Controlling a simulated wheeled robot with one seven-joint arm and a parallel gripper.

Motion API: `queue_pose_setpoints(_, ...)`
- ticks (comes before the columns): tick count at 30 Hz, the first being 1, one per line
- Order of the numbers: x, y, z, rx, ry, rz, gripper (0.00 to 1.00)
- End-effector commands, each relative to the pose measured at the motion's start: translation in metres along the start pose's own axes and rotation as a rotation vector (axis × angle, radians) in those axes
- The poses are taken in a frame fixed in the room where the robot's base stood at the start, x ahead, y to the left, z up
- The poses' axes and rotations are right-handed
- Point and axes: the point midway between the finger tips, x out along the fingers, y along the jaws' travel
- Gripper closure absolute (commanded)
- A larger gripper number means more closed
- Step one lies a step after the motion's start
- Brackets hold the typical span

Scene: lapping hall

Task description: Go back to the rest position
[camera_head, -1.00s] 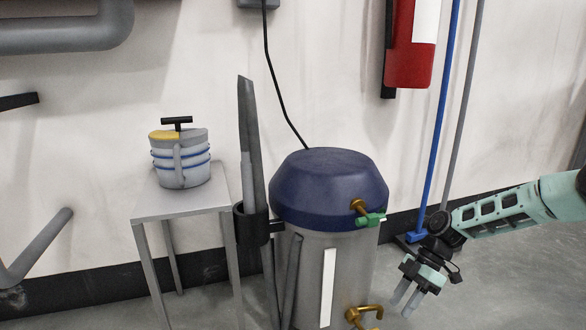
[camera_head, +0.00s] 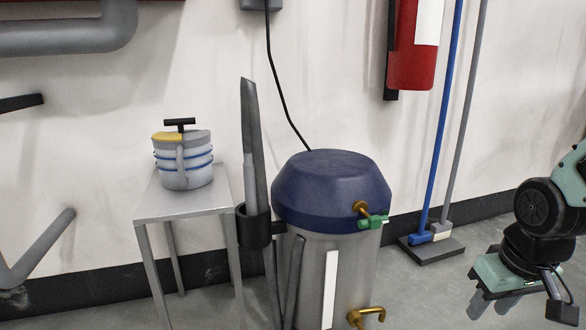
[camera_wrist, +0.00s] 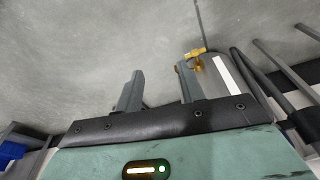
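My gripper (camera_head: 491,304) is at the lower right of the head view, pointing down over the grey floor. It is to the right of the steel drum (camera_head: 350,265) with the dark blue lid (camera_head: 330,185) and apart from it. In the wrist view its two fingers (camera_wrist: 159,75) stand apart with only bare floor between them, so it is open and empty. The drum also shows in the wrist view (camera_wrist: 212,82), behind the right finger.
A small metal table (camera_head: 185,207) holds a white and blue pot-like container (camera_head: 183,172). A brass tap (camera_head: 366,315) and a green-handled valve (camera_head: 375,221) stick out from the drum. A blue-handled broom (camera_head: 440,130) leans on the wall beside a red extinguisher (camera_head: 412,55).

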Motion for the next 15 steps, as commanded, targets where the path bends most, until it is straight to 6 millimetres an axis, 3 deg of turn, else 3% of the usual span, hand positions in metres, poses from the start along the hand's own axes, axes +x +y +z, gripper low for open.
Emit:
queue_pose_setpoints(2, -0.010, 0.001, 0.010, 0.084, 0.043, 0.001, 0.61)
queue_pose_setpoints(8, -0.063, -0.057, 0.012, -0.074, -0.006, -0.047, 0.61)
queue_pose_setpoints(15, -0.137, -0.132, 0.038, -0.316, -0.080, -0.097, 0.61)
